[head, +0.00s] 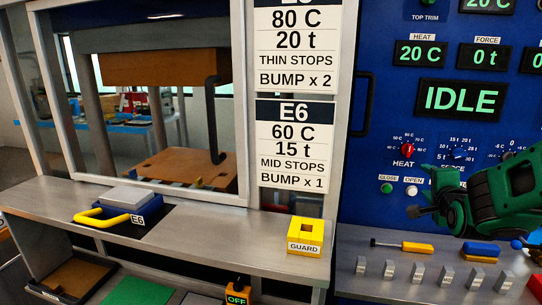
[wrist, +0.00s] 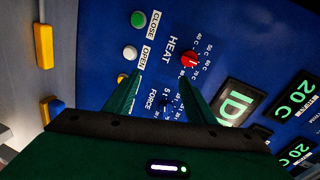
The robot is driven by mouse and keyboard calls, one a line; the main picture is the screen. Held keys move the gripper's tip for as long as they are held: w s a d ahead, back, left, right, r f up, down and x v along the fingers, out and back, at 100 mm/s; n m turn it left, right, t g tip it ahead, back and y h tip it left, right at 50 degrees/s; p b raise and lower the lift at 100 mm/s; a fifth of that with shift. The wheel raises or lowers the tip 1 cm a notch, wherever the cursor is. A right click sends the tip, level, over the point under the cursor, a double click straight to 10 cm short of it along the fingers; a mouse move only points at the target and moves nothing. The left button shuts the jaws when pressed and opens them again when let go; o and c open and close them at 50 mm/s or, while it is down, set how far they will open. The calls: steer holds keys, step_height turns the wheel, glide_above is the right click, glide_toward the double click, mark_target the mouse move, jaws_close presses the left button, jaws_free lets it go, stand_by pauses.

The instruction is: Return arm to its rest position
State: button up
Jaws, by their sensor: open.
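My gripper (head: 418,210) is at the right of the head view, at the end of my green arm. It is in front of the blue control panel (head: 385,95), just above the steel shelf. In the wrist view my gripper (wrist: 160,95) has its two green fingers spread apart. Nothing is between them, and the panel shows behind. The green CLOSE button (wrist: 138,19) and white OPEN button (wrist: 130,53) are beyond the left finger. The red HEAT knob (wrist: 188,58) is beyond the right finger. No contact with the panel is visible.
The shelf (head: 345,262) holds an orange-handled tool (head: 404,246), a blue-and-yellow block (head: 481,249) and several small metal blocks. A yellow GUARD block (head: 305,235) and an E6 tray with a yellow handle (head: 100,216) stand on the left ledge. The display reads IDLE.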

steer(key=s+d+f+n+g+y, duration=0.1)
steer(key=s+f+n+g, duration=0.3)
steer(key=s, duration=0.4)
steer(key=s+f+n+g+y, duration=0.1)
steer(key=s+f+n+g, duration=0.25)
steer(key=s+f, duration=0.35)
steer(key=s+a+n+g+y, duration=0.1)
steer(key=s+a+n+g, duration=0.1)
steer(key=s, duration=0.7)
steer(key=s+a+n+g+y, duration=0.2)
steer(key=s+a+n+g, duration=0.1)
steer(key=s, duration=0.7)
steer(key=shift+s+a+g, duration=0.15)
steer(key=shift+a+g, duration=0.35)
steer(key=shift+g, duration=0.75)
steer(key=shift+n, duration=0.25)
steer(key=shift+w+f, duration=0.25)
steer(key=shift+w, duration=0.4)
